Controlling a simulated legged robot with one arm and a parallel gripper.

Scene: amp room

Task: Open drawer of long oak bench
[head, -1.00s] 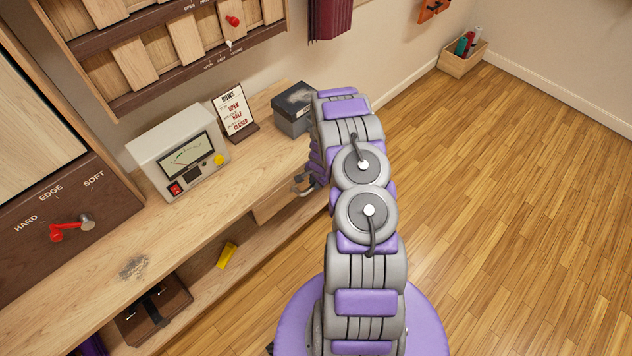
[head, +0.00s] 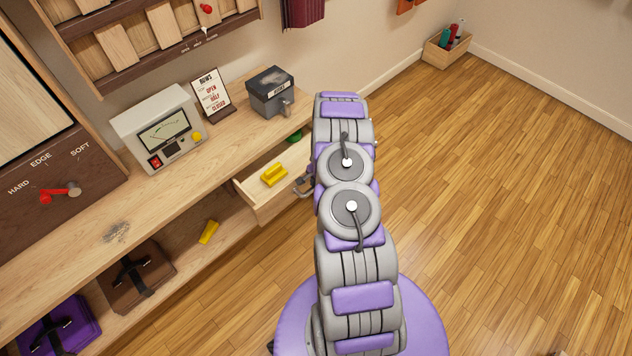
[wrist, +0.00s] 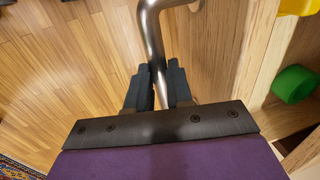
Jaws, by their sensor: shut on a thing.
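The long oak bench (head: 180,168) runs along the wall at the left in the head view. Its drawer (head: 266,208) stands pulled out from the front, with a yellow block (head: 274,174) inside. A green round thing (head: 295,136) shows at the drawer's far end, and also in the wrist view (wrist: 294,84). In the wrist view, my gripper (wrist: 160,88) is shut on the drawer's metal bar handle (wrist: 151,30), with a dark finger on each side. In the head view my arm hides most of the gripper and part of the handle.
A meter box (head: 160,130), a sign (head: 211,95) and a grey box (head: 270,92) stand on the bench top. A yellow piece (head: 209,232) and a brown case (head: 136,276) lie on the lower shelf. The wooden floor (head: 490,190) to the right is clear.

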